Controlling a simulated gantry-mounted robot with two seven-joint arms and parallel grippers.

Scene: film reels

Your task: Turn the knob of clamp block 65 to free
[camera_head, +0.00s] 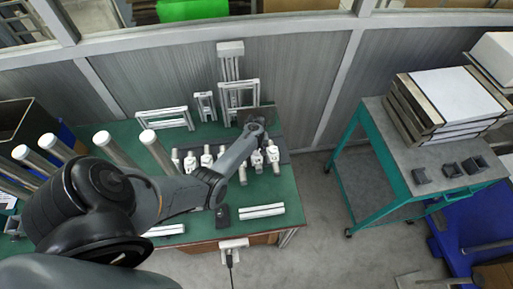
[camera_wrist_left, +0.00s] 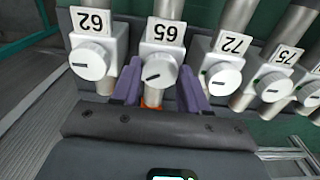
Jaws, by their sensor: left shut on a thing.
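In the left wrist view, clamp block 65 (camera_wrist_left: 163,38) is white with an upside-down number label. Its round white knob (camera_wrist_left: 159,70) has a dark slanted mark, with the left end lower. My left gripper (camera_head: 257,138) is at the row of clamp blocks on the green bench. In the wrist view its purple fingers (camera_wrist_left: 160,88) stand on either side of the knob and are shut on it. Finger contact is partly hidden. In the head view the labels are too small to read. My right gripper is out of view.
Clamp block 62 (camera_wrist_left: 94,50) is close on the left in the wrist view; clamp block 72 (camera_wrist_left: 228,60) and block 75 (camera_wrist_left: 276,75) are on the right. Aluminium frames (camera_head: 165,119) stand behind on the bench. A teal cart (camera_head: 400,185) stands apart at right.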

